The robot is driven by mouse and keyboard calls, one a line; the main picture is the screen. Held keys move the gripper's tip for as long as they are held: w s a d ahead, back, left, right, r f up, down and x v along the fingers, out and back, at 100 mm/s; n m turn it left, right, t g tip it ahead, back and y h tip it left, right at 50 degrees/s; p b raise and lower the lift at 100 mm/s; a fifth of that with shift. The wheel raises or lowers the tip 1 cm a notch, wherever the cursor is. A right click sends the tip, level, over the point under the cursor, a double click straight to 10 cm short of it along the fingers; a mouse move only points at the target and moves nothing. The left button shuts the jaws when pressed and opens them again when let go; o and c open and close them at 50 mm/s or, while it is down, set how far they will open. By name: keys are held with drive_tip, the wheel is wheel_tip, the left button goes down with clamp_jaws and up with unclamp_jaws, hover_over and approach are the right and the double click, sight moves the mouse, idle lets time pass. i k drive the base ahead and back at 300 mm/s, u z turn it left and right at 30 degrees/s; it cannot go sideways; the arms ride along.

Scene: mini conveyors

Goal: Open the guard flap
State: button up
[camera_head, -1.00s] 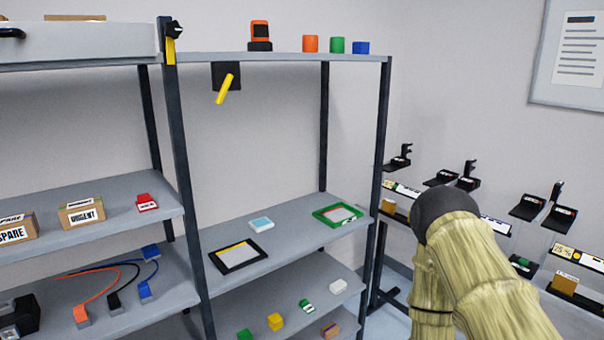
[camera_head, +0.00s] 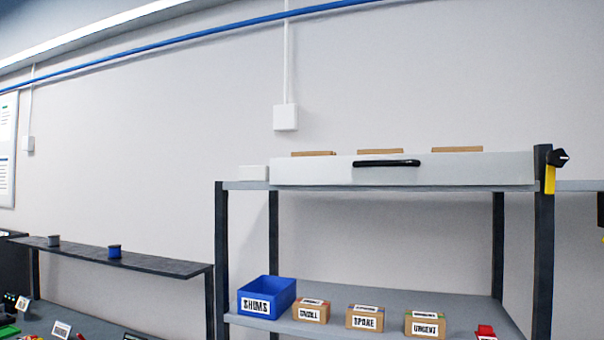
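A long white panel (camera_head: 450,170) stands along the front of the shelf unit's top level; it looks like the guard flap. It is upright, with a black bar handle (camera_head: 386,163) near its middle. A black knob or latch (camera_head: 557,157) with a yellow piece (camera_head: 550,180) below it sits on the post at the panel's right end. I cannot tell whether it holds the panel. Brown boxes (camera_head: 380,152) show only their tops behind the panel. My gripper and arm are not in view.
The shelf below holds a blue SHIMS bin (camera_head: 267,296), several labelled brown boxes (camera_head: 365,318) and a red item (camera_head: 485,332). A small white box (camera_head: 254,173) is left of the panel. A dark ledge (camera_head: 130,262) with two spools is at left. The space above the panel is clear.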

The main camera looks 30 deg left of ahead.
sight(500, 168)
drive_tip(key=u, duration=0.6)
drive_tip(key=k, duration=1.3)
drive_tip(key=u, duration=0.65)
drive_tip(key=i, duration=0.85)
drive_tip(key=z, duration=0.3)
